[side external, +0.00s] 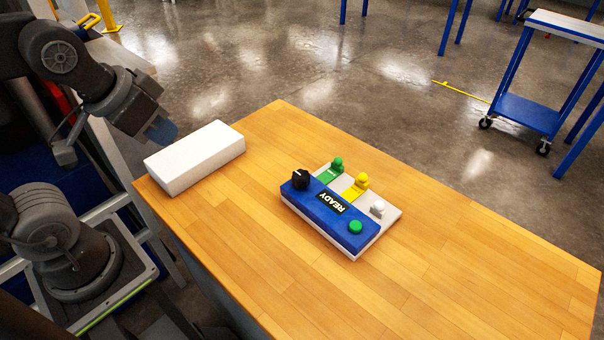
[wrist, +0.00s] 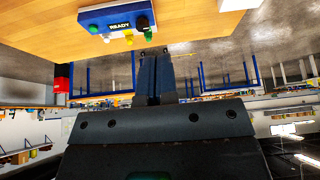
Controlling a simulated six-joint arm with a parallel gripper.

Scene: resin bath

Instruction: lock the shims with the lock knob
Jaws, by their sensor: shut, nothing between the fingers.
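The blue control box (side external: 325,217) sits on a light base on the wooden table, with a READY display (side external: 329,200). The black lock knob (side external: 301,179) is on its far left end and a green button (side external: 355,227) on its near right end. Behind it are shims with green (side external: 337,165), yellow (side external: 361,182) and white (side external: 377,208) handles. My gripper (side external: 162,131) is shut and empty, left of the box and well apart from it. In the wrist view, my gripper (wrist: 155,54) shows below the inverted box (wrist: 106,13) and its black knob (wrist: 142,21).
A white block (side external: 196,157) lies at the table's left edge, close to my gripper and between it and the control box. The wooden table (side external: 450,260) is clear at the right and front. A blue cart (side external: 530,110) stands on the floor behind.

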